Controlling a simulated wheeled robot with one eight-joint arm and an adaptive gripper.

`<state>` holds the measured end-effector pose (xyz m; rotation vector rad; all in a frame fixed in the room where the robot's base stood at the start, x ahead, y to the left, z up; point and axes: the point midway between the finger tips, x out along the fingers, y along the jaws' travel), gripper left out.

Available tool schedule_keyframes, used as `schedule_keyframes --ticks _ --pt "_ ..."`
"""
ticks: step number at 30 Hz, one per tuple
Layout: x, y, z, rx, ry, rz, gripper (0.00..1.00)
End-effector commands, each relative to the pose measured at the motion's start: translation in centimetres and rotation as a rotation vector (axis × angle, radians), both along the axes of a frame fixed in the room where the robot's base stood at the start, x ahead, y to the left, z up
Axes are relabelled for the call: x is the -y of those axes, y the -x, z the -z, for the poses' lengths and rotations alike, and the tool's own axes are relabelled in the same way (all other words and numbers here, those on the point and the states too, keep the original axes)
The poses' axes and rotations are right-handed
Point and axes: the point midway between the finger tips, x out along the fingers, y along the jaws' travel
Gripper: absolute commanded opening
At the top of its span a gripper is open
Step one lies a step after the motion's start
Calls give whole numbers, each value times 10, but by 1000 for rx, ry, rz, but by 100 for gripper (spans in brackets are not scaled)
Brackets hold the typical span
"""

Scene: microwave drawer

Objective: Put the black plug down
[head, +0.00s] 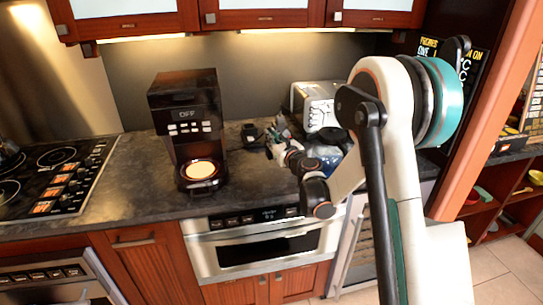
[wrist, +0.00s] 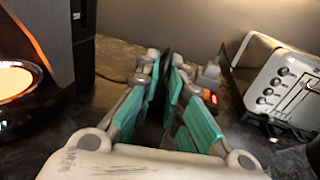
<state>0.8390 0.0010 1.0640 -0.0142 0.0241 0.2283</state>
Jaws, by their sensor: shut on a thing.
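My gripper (wrist: 165,64) is in the middle of the wrist view, its teal-padded fingers closed around a thin dark thing, which I take to be the black plug (wrist: 167,58). Most of the plug is hidden between the fingers. In the head view my gripper (head: 277,132) is over the counter, between the coffee maker and the toaster. The plug cannot be made out there. I cannot tell whether it touches the counter.
The black coffee maker (head: 186,110) stands left of my gripper, the silver toaster (head: 315,104) to the right. A small dark object (head: 250,133) lies on the counter (head: 130,185) near my gripper. A red-lit part (wrist: 210,97) shows beside the right finger. The counter left of the coffee maker is clear.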

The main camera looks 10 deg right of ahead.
Motion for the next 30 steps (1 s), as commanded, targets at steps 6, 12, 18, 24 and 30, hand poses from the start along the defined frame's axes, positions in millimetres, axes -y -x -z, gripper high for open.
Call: schedule_keyframes --ticks 6,12,18,24,30 --pt "0 0 14 0 0 0 0" --pt "0 0 42 0 0 0 0" --pt "0 0 53 0 0 0 0" --pt "0 0 53 0 0 0 0" --pt "0 0 55 0 0 0 32"
